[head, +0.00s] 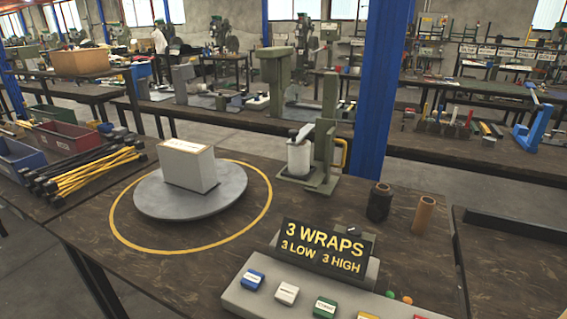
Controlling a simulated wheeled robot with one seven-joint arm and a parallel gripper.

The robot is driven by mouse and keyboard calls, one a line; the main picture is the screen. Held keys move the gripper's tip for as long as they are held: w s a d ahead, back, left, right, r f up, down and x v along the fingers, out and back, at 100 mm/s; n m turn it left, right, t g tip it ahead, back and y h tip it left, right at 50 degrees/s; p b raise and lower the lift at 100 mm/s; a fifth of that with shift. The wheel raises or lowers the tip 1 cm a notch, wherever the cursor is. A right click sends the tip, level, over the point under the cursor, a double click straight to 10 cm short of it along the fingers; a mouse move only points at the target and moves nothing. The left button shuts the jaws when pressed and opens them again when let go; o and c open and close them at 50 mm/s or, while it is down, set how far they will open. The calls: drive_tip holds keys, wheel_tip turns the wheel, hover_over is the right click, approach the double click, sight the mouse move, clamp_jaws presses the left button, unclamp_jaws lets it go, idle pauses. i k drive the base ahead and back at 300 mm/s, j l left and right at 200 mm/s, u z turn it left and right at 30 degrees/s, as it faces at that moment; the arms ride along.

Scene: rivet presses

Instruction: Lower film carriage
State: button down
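The film carriage with its white film roll (299,157) stands on a green mast (327,135) at the back of the workbench. The roll sits low, close above the mast's base plate. A white box (186,165) rests on the round grey turntable (190,200). A slanted control panel (262,300) at the front carries a blue button (252,279), a white button (287,292) and a green button (325,307); yellow and red ones are cut off by the bottom edge. A sign (325,248) reads "3 WRAPS 3 LOW 3 HIGH". My gripper is not in view.
A yellow ring (117,228) circles the turntable. A black roll (379,203) and a brown roll (424,214) stand right of the mast. A blue post (381,90) rises behind the bench. Black and yellow bars (95,175) lie on the left bench.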

sight(325, 129)
drive_tip(key=i+j+z, duration=0.1)
drive_tip(key=i+j, duration=0.15)
drive_tip(key=j, duration=0.25)
drive_tip(key=i+j+z, duration=0.1)
drive_tip(key=j, duration=0.45)
drive_tip(key=i+j+z, duration=0.1)
drive_tip(key=i+j, duration=0.2)
drive_tip(key=j, duration=0.25)
drive_tip(key=i+j+z, duration=0.1)
drive_tip(key=j, duration=0.45)
drive_tip(key=i+j+z, duration=0.1)
drive_tip(key=j, duration=0.45)
drive_tip(key=i+j+z, duration=0.1)
drive_tip(key=i+j, duration=0.15)
drive_tip(key=j, duration=0.35)
drive_tip(key=i+j+z, duration=0.15)
drive_tip(key=j, duration=0.45)
drive_tip(key=j+z, duration=0.1)
drive_tip(key=j, duration=0.5)
drive_tip(key=i, duration=0.5)
drive_tip(key=j, duration=0.05)
